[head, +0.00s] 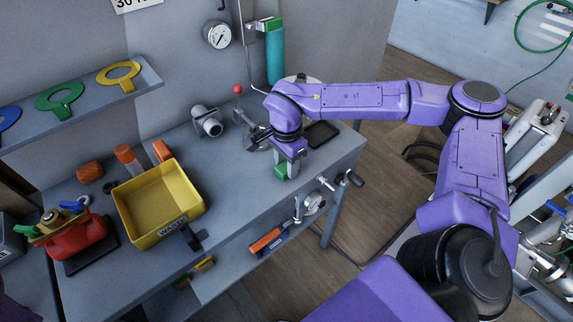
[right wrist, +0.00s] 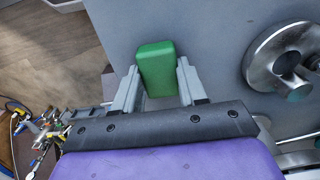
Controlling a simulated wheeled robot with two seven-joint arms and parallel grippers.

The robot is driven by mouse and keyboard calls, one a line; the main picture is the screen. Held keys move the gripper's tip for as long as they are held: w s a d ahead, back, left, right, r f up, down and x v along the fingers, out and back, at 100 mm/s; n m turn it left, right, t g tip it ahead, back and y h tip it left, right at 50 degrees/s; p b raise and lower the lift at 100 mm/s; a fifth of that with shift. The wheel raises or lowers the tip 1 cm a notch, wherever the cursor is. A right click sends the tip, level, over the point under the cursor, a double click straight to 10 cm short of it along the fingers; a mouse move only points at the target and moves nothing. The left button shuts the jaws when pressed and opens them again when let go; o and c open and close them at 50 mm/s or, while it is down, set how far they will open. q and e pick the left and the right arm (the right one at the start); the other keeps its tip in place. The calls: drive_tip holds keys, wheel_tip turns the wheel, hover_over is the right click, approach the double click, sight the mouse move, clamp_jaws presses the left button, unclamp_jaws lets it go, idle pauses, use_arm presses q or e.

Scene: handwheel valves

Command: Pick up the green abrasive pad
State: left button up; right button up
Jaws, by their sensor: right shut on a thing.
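The green abrasive pad (head: 281,172) is a small green block at the right part of the grey workbench. In the right wrist view the pad (right wrist: 156,68) stands between the two grey fingers. My right gripper (head: 288,167) points down over the bench and is shut on the pad, with a finger on each side. The gripper also shows in the right wrist view (right wrist: 157,84). I cannot tell whether the pad touches the bench top. The fingers hide part of the pad in the head view. My left gripper is not in view.
A grey fitting (head: 207,121) and a dark tray (head: 321,134) lie near the arm. The bench between bin and gripper is clear.

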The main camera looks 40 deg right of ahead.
sight(286, 165)
wheel_tip(286, 165, up, 3)
drive_tip(key=shift+w+r, duration=0.1)
drive_tip(key=s+a+r+b, duration=0.2)
drive_tip(key=s+a+r, duration=0.5)
drive_tip(key=s, duration=0.5)
wheel_tip(286, 165, up, 3)
drive_tip(key=shift+f, duration=0.1)
